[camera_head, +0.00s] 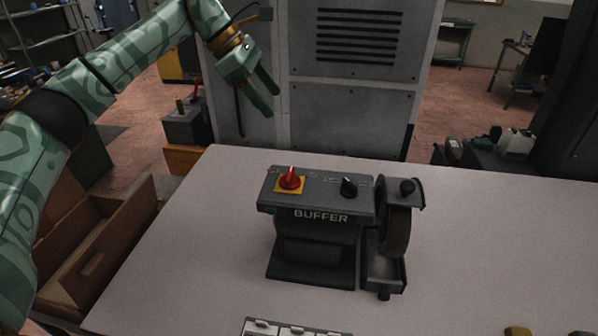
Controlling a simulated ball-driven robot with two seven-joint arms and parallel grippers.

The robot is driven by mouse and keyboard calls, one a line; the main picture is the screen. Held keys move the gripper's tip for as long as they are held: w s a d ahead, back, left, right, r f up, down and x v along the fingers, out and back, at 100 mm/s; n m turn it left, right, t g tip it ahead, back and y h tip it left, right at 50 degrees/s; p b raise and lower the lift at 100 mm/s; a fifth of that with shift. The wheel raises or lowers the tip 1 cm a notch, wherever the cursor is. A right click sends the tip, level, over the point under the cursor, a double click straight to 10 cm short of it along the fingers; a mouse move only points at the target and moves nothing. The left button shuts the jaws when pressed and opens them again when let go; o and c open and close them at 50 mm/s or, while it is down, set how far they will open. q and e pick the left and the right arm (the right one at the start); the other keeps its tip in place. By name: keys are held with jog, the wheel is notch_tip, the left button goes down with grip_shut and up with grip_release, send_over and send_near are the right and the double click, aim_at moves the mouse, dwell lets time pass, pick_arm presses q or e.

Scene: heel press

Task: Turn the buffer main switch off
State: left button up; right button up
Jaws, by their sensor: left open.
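The buffer (316,235) is a dark grey machine marked "BUFFER" in the middle of the table. On the left of its top is a red rotary switch (290,180) on a yellow plate. A black knob (348,187) sits to the right of the red switch on the same top. My left gripper (268,100) is open and empty, raised above and behind the buffer, up and left of the red switch in the picture. It touches nothing. My right gripper is not in view.
The pale table (480,250) is mostly clear around the buffer. A buffing wheel (395,225) is on the machine's right side. A white-topped tray (290,328) shows at the front edge of the picture. A grey cabinet (350,110) stands behind; a wooden crate (95,250) is left.

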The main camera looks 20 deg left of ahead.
pick_arm(q)
jog(key=s+a+f+g+y, duration=0.1)
jog(key=a+f+y, duration=0.1)
jog(key=a, duration=0.1)
send_near(289, 173)
jog(key=shift+m+g, duration=0.4)
jog(key=x, duration=0.8)
jog(key=shift+w+d+f, duration=0.1)
jog(key=shift+w+f, duration=0.2)
jog(key=shift+w, duration=0.05)
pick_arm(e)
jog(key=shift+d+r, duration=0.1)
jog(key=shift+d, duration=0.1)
pick_arm(q)
jog(key=c, duration=1)
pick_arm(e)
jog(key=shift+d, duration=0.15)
